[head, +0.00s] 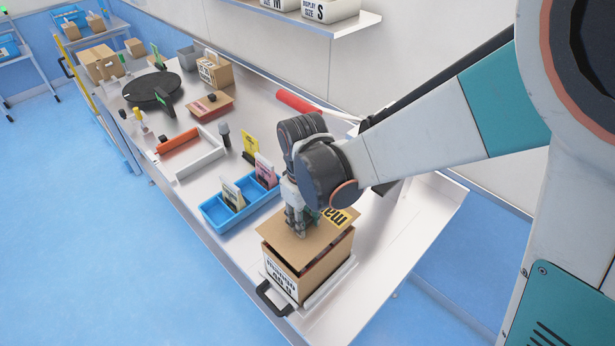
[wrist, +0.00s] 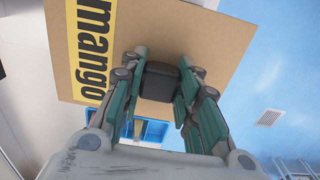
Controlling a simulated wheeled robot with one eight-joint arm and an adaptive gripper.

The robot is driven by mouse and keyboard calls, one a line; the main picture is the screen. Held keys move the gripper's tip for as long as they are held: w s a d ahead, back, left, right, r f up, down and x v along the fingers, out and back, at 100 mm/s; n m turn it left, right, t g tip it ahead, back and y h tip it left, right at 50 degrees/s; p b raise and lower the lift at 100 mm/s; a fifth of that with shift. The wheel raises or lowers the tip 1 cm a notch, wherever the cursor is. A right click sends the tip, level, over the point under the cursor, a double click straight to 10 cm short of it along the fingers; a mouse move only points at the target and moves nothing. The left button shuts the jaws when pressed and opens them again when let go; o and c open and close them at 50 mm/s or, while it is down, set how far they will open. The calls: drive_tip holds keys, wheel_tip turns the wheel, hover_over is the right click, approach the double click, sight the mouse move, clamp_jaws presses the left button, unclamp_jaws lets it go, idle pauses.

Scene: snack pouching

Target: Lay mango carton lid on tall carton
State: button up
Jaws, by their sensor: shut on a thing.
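The mango carton lid (head: 284,247) is a flat brown board with a yellow "mango" label and a dark knob (wrist: 160,82). My gripper (head: 300,230) is shut on the knob, and its fingers (wrist: 157,85) flank it in the wrist view. The lid is over the tall carton (head: 329,270), a brown box with a white mango label on its front. The lid looks slightly tilted and turned against the carton's rim. A dark gap with some red inside shows between them. Whether any lid edge touches the rim cannot be told.
The carton stands on a pale tray with a black handle (head: 272,298) near the table's front edge. A blue divided bin (head: 218,214) with pouches is close on the left. A red-handled tool (head: 296,101) lies behind. The table right of the carton is clear.

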drive_tip(key=shift+f+b, duration=1.8)
drive_tip(key=shift+f, duration=0.3)
drive_tip(key=o, duration=1.2)
drive_tip(key=shift+c, duration=0.2)
